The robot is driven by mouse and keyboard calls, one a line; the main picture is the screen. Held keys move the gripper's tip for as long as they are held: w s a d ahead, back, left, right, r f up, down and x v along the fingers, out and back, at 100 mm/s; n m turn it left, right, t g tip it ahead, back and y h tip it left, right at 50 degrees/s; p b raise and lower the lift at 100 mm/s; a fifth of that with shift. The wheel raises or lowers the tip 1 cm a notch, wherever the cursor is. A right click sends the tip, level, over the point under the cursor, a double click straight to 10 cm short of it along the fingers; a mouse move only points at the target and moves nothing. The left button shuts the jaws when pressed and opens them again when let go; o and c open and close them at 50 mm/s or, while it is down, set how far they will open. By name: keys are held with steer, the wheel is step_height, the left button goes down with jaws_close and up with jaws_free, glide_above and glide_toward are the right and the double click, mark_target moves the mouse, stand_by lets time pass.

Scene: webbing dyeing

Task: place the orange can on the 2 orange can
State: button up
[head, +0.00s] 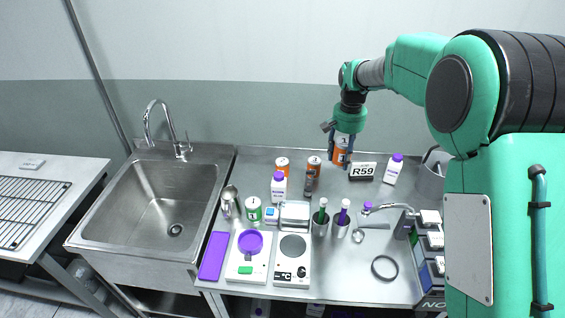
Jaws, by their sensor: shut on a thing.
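My gripper (342,147) points down at the back of the steel table and is shut on an orange can (340,156). The gripper partly covers this can; whether its base touches the table I cannot tell. Two other orange cans stand to its left: one (282,167) near the back edge of the table, and one (314,163) closer to the gripper, behind a small dark cylinder. These two stand upright, side by side with a gap between them.
Another purple-capped bottle (278,187) and a dark cylinder (309,184) stand before the two cans. A sink (150,205) lies left.

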steer(key=shift+w+a, duration=0.3)
steer(key=shift+w, duration=0.05)
steer(key=w+a+r+p, duration=0.1)
steer(key=w+a+p, duration=0.4)
steer(key=w+a, duration=0.1)
steer(key=p, duration=0.9)
glide_above(282, 161)
step_height(282, 161, down, 6)
steer(key=shift+f, duration=0.2)
steer(key=shift+w+f, duration=0.1)
steer(key=shift+f, duration=3.05)
steer(key=shift+f+p, duration=0.35)
steer(key=shift+f, duration=1.55)
